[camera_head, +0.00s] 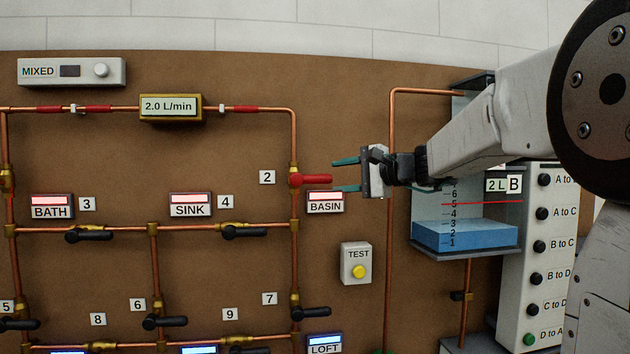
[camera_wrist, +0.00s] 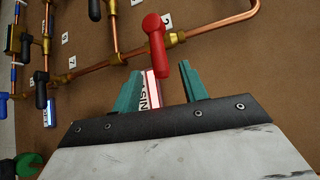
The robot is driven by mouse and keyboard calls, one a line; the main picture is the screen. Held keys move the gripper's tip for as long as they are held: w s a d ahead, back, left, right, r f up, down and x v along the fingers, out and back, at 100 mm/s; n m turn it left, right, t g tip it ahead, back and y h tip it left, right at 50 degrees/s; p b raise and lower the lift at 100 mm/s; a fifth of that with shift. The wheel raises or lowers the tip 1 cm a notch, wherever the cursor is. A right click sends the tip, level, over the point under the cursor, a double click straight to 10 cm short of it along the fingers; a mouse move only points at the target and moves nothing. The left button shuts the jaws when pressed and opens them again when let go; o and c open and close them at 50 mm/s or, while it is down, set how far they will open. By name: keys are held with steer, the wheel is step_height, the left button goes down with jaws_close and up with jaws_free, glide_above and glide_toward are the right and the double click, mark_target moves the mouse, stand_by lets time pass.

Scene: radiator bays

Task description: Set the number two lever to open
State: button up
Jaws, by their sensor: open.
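The number two lever (camera_head: 315,180) is red and points right, across its vertical copper pipe (camera_head: 294,145). Its tag "2" (camera_head: 267,177) is just to the left. My gripper (camera_head: 334,176) is open, its two teal fingers pointing left, one above and one below the lever's height. The lever's free end is at the mouth of the fingers. In the wrist view the red lever (camera_wrist: 154,40) reaches down between the fingertips (camera_wrist: 160,67), with gaps on both sides; contact is not visible.
The BASIN sign (camera_head: 325,202) is just below the lever and gripper. A TEST box (camera_head: 356,263) with a yellow button is lower. Black levers (camera_head: 90,236) sit on other pipes. A tank (camera_head: 466,237) with blue liquid and a button panel (camera_head: 538,262) stand right.

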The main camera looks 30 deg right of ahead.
mark_target(324, 179)
steer(key=x, duration=0.7)
steer(key=shift+a+f, duration=0.1)
steer(key=shift+a, duration=0.05)
jaws_close()
